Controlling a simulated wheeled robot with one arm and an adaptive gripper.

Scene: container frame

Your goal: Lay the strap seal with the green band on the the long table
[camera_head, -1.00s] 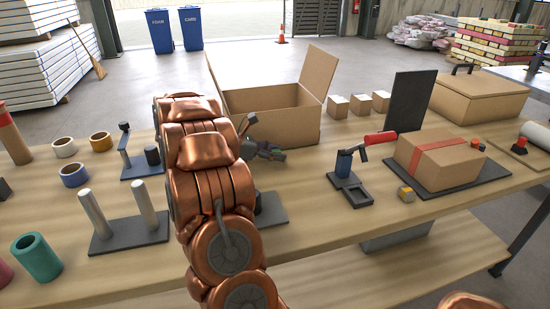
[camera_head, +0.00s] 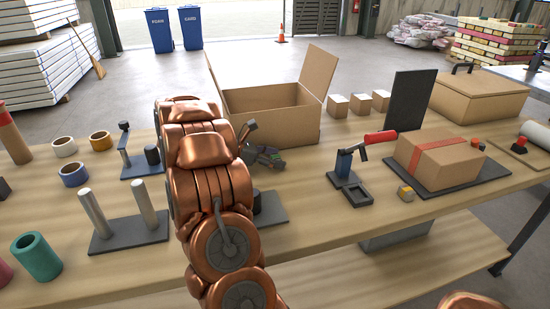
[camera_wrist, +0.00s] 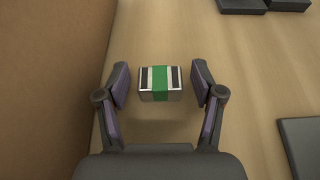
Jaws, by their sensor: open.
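The strap seal with the green band (camera_wrist: 160,83) is a small block with black and pale stripes on either side of the green. In the wrist view it lies between my gripper's two fingers, with a visible gap on each side. It appears to rest on the wooden top of the long table (camera_head: 310,215). My gripper (camera_wrist: 160,79) is open, one finger on each side of the seal. In the head view my gripper (camera_head: 262,150) is small and partly hidden behind my arm, beside the open cardboard box. I cannot make out the seal there.
The open cardboard box (camera_head: 300,125) stands close to my gripper; its wall fills the left of the wrist view. A red-handled tool on a dark stand (camera_head: 350,180) and a strapped carton (camera_head: 440,165) are to the right. Tape rolls and posts stand left.

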